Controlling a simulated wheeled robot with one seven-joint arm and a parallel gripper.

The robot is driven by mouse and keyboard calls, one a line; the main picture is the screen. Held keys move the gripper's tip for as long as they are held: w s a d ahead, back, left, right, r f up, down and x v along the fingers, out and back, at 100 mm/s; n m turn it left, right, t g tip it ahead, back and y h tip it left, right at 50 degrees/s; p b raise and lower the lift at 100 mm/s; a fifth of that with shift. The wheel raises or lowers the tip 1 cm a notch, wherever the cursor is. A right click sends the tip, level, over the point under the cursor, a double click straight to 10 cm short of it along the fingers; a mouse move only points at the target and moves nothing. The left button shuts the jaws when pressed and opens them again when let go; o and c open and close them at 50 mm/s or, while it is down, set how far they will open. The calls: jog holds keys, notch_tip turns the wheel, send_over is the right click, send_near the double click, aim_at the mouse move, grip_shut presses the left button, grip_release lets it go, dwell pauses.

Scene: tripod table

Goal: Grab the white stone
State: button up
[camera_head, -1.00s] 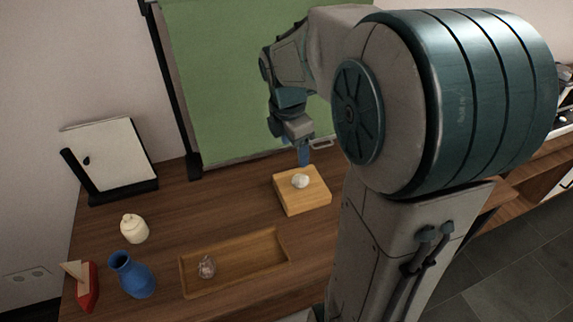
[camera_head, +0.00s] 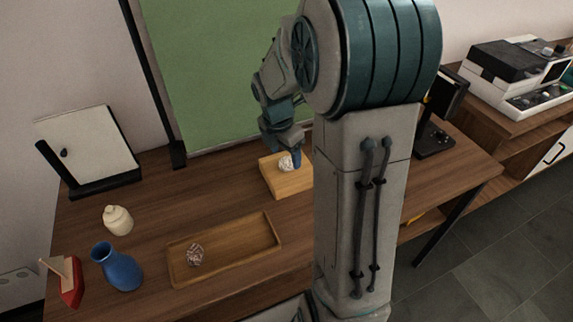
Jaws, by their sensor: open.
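My arm hides the right edge of the block.
A wooden tray (camera_head: 176,262) holding a small crystal-like piece (camera_head: 194,254) lies in front. A cream jar (camera_head: 118,220), a blue vase (camera_head: 117,267) and a red object (camera_head: 70,284) stand at left. A white panel on a black stand (camera_head: 93,150) is behind them.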

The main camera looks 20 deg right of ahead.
aim_at(286, 159)
jog(key=f, duration=0.3)
jog(key=shift+w+d+f, duration=0.25)
jog(key=shift+d+f, duration=0.1)
jog(key=c, duration=1.1)
jog(key=shift+r, duration=0.1)
